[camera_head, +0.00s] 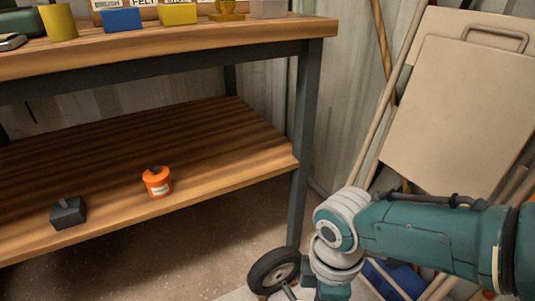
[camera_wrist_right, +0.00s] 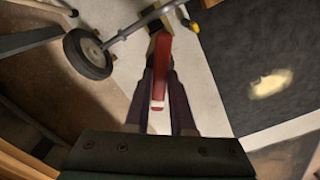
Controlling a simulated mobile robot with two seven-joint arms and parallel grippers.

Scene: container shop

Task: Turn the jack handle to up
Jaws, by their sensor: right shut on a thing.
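A narrow red bar, which looks like the jack handle (camera_wrist_right: 158,72), shows in the right wrist view. It runs lengthwise between the dark fingers of my right gripper (camera_wrist_right: 161,88), which is shut on it. A yellow-and-dark part (camera_wrist_right: 157,20) shows at the bar's far end. A black wheel (camera_wrist_right: 88,54) with a pale hub and a grey rod lies to the left of it. The wheel (camera_head: 274,270) also shows at the bottom of the head view, beside my right wrist. The handle is hidden in the head view. My left gripper is not in view.
A wooden workbench (camera_head: 180,49) with a lower shelf (camera_head: 110,140) stands at the left. An orange tin (camera_head: 157,182) and a dark block (camera_head: 68,213) sit on the shelf. Beige panels (camera_head: 455,110) and poles lean at the right. A blue object (camera_head: 397,277) lies below my right arm.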

